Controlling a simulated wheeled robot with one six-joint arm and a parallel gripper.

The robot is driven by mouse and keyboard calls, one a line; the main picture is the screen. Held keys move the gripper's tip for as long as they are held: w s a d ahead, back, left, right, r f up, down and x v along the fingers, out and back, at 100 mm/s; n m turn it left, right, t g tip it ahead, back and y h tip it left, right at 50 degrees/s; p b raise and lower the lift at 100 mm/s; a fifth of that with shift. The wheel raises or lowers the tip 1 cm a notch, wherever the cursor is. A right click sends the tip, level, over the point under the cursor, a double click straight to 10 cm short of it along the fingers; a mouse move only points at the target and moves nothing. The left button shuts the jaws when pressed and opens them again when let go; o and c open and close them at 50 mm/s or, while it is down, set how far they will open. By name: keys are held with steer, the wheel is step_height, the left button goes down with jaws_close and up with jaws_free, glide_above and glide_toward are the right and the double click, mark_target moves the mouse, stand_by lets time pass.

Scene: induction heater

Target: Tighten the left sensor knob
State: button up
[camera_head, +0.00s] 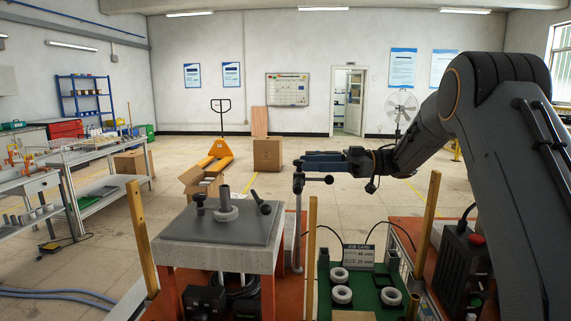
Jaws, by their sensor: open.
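The induction heater (215,250) has a grey top plate with a central post (225,192) and a pale ring around it. A dark knob (199,203) stands upright on the plate left of the post. A second dark piece with a round head (264,208) leans tilted on the right. I cannot tell for sure which is the left sensor knob. My gripper (306,162) is open and points left, above and right of the plate, apart from both pieces. It is at the top of a thin upright rod with a dark ball-ended side handle (328,180); contact is unclear.
A green tray (322,295) with several pale rings and a job card (358,257) lies right of the heater. Wooden posts (137,225) rise around the bench. The air above the plate is free.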

steer(key=a+p, duration=0.2)
steer(key=a, duration=0.5)
steer(key=shift+s+a, duration=0.3)
steer(key=shift+s, duration=0.1)
steer(key=shift+r+p, duration=0.1)
steer(key=shift+p, duration=0.2)
steer(key=c, duration=1.1)
